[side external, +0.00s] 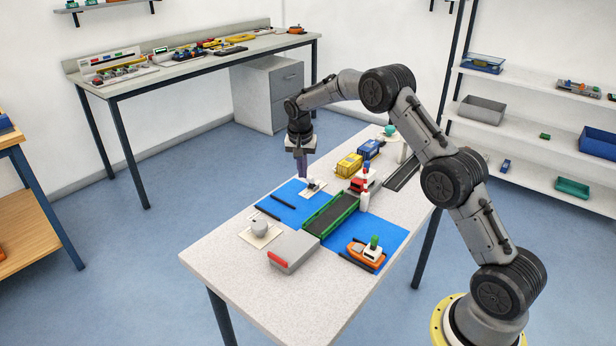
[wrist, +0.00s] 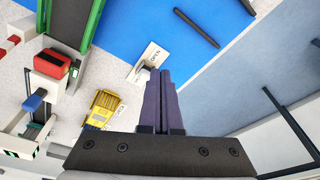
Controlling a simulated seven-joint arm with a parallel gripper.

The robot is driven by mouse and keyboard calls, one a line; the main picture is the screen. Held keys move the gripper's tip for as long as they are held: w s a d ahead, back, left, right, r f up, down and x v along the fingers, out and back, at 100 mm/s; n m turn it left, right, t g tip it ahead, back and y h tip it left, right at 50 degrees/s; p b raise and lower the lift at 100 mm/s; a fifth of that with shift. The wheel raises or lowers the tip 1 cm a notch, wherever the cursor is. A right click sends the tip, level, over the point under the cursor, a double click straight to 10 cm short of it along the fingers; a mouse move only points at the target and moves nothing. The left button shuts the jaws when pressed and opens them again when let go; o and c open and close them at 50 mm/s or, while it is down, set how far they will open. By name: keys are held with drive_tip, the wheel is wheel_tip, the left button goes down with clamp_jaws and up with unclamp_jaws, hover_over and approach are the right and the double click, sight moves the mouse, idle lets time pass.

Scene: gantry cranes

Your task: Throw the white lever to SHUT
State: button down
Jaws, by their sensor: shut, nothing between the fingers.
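The white lever (wrist: 139,74) stands on a small pale plate (wrist: 151,55) in the wrist view, with the word OPEN readable at one end. In the side external view the plate with the lever (side external: 314,187) lies at the far edge of a blue panel on the table. My gripper (side external: 302,177) points down just to the left of the lever there. In the wrist view my gripper's fingers (wrist: 160,72) are together, empty, and overlap the plate's edge beside the lever. I cannot tell whether they touch it. The other end of the plate is partly hidden.
A green-railed dark deck (side external: 331,214) crosses the blue panel. A yellow truck (side external: 349,165), a blue truck (side external: 368,149) and a red-and-white block (side external: 363,182) stand close by. A dark bar (wrist: 197,28) lies on the blue. An orange boat (side external: 367,255) sits nearer the front.

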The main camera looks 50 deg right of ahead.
sight(310, 176)
drive_tip(key=shift+f, duration=0.15)
drive_tip(key=shift+a+x, duration=0.1)
drive_tip(key=shift+x, duration=0.55)
drive_tip(key=shift+a+x, duration=0.15)
drive_tip(key=shift+x, duration=0.5)
drive_tip(key=shift+s+f, duration=0.1)
drive_tip(key=shift+s, duration=0.05)
drive_tip(key=shift+d, duration=0.1)
drive_tip(key=shift+d, duration=1.85)
drive_tip(key=shift+a, duration=0.65)
drive_tip(key=shift+w+d+v, duration=0.1)
drive_tip(key=shift+d+v, duration=0.1)
drive_tip(key=shift+v, duration=0.95)
drive_tip(key=shift+w+d+v, duration=0.15)
drive_tip(key=shift+d+v, duration=0.05)
drive_tip(key=shift+v, duration=1)
drive_tip(key=shift+w+d+v, duration=0.1)
drive_tip(key=shift+d+v, duration=0.1)
drive_tip(key=shift+v, duration=0.95)
